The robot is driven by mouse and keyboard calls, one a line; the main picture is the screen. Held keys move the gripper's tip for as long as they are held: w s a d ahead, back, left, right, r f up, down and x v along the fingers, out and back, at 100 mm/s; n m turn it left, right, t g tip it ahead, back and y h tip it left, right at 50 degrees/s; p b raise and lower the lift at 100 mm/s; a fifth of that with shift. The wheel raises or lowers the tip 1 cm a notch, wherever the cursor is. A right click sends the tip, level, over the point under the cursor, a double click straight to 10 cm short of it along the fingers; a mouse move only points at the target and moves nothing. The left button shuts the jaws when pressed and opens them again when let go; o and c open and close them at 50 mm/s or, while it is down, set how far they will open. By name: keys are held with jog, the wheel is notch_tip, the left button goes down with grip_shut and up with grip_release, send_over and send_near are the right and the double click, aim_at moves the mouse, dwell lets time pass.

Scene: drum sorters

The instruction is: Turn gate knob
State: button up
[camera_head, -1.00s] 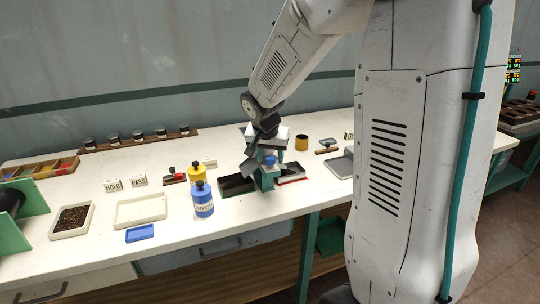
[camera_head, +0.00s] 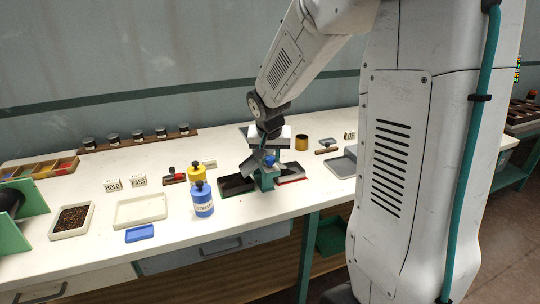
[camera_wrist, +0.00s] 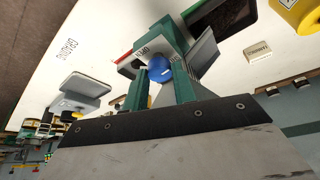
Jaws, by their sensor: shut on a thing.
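The blue gate knob (camera_wrist: 160,68) sits on a grey and green gate unit, with small lettering on both sides of it in the wrist view. In the head view the knob (camera_head: 270,160) shows above a green block (camera_head: 266,178), between a dark tray on the left and a red-edged tray on the right. My gripper (camera_wrist: 160,76) has its two green fingers on either side of the knob and is shut on it. In the head view my gripper (camera_head: 273,150) comes down from above, and the wrist partly hides the unit.
A dark tray (camera_head: 234,185) lies beside the gate unit.

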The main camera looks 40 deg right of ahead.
jog(key=n+y, duration=0.1)
jog(key=n, duration=0.3)
jog(key=n+t+y, duration=0.1)
jog(key=n, duration=0.2)
jog(key=shift+s+d+y, duration=0.1)
jog(key=shift+d+y, duration=0.2)
jog(key=n+y, duration=0.1)
jog(key=n, duration=0.2)
jog(key=shift+d+n, duration=0.1)
jog(key=shift+n, duration=0.3)
jog(key=shift+d+n+g+y, duration=0.15)
jog(key=shift+n+y, duration=0.25)
jog(key=shift+n, duration=0.45)
jog(key=shift+a+n+g+y, duration=0.15)
jog(key=shift+n+y, duration=0.25)
jog(key=shift+n, duration=0.45)
jog(key=shift+d+n, duration=0.15)
jog(key=shift+n, duration=0.15)
jog(key=o, duration=1)
jog(key=shift+r, duration=0.1)
